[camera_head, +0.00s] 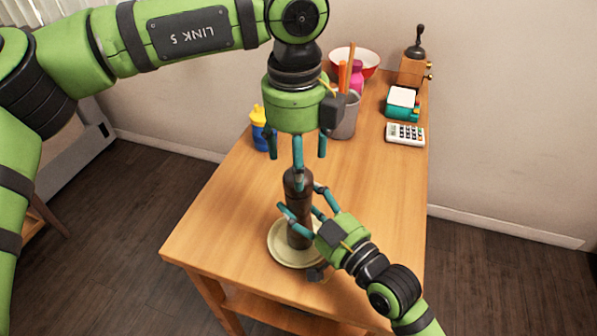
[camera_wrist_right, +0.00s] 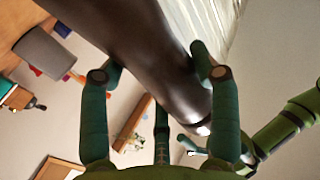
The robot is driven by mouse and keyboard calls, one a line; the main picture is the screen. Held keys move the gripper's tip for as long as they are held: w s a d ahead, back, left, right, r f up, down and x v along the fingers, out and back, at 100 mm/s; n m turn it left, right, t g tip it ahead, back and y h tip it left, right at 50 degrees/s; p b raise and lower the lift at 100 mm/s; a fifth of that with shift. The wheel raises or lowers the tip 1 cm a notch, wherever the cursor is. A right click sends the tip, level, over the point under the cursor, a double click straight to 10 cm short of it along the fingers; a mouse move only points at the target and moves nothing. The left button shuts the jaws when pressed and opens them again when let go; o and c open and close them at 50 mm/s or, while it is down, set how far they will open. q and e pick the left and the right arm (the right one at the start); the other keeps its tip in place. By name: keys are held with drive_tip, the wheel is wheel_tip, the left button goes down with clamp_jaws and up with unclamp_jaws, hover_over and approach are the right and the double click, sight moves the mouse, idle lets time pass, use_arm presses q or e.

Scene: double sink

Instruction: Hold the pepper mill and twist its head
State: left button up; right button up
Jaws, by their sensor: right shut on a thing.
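The dark brown pepper mill (camera_head: 297,215) stands upright over a pale plate (camera_head: 278,252) near the table's front. My right gripper (camera_head: 306,213) comes from the lower right and is shut on the mill's body. In the right wrist view the mill (camera_wrist_right: 160,50) runs between the fingers of my right gripper (camera_wrist_right: 158,75). My left gripper (camera_head: 297,160) points down from above at the mill's head. Its fingers are spread, with one overlapping the mill's top in the head view; contact cannot be told. Its fingers also show near the mill's end in the right wrist view.
Behind the mill stand a grey cup (camera_head: 345,118) with utensils, a blue and yellow bottle (camera_head: 262,130) and a red-rimmed bowl (camera_head: 352,60). At the back right are a calculator (camera_head: 405,134), a teal box (camera_head: 402,104) and a wooden grinder (camera_head: 413,68). The table's right middle is clear.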

use_arm(q)
drive_tip(key=shift+f, duration=2.1)
drive_tip(key=c, duration=1.1)
